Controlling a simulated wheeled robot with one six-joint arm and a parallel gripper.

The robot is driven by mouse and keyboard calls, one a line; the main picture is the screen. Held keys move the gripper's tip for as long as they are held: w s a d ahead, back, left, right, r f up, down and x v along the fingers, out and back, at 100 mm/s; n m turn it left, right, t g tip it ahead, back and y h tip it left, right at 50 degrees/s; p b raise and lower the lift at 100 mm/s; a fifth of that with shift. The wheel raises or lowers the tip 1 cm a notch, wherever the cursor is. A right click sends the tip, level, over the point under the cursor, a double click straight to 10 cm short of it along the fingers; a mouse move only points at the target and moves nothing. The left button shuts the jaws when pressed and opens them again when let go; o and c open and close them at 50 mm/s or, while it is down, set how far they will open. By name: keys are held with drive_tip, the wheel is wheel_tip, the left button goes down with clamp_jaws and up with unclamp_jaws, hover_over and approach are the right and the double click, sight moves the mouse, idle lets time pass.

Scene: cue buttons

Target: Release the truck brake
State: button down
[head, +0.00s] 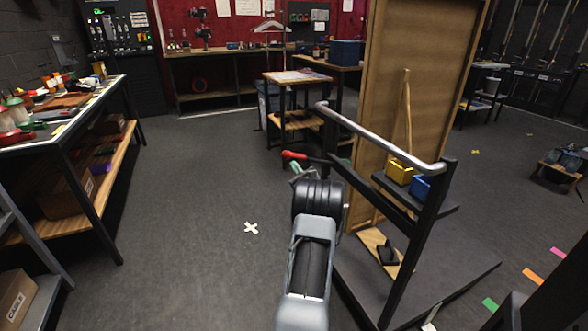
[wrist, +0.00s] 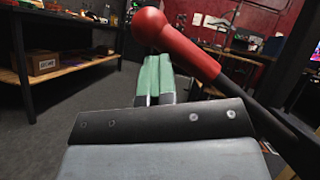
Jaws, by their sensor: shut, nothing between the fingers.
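The truck is a dark flat cart with a pale metal push bar (head: 380,135) and a black deck (head: 455,262), in the right half of the head view. Its brake lever has a red grip (head: 293,155) sticking out to the left of the truck's frame. In the wrist view the red grip (wrist: 185,45) slants across the top, with its rounded end at upper left and a black rod at lower right. My gripper (head: 298,169) is shut and empty, its green fingertips (wrist: 154,62) just at the red grip. I cannot tell if they touch.
A tall wooden panel (head: 425,70) stands on the truck, with a yellow box (head: 399,172) and a blue box (head: 421,186) on its shelf. A workbench (head: 62,142) runs along the left. Open floor with a white cross (head: 251,228) lies between.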

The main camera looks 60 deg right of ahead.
drive_tip(key=shift+d+r, duration=0.1)
drive_tip(key=shift+r, duration=0.5)
drive_tip(key=s+a+f+b, duration=0.1)
drive_tip(key=s+a+f, duration=0.5)
drive_tip(key=a+f, duration=0.2)
wheel_tip(320, 180, down, 2)
idle(0.6)
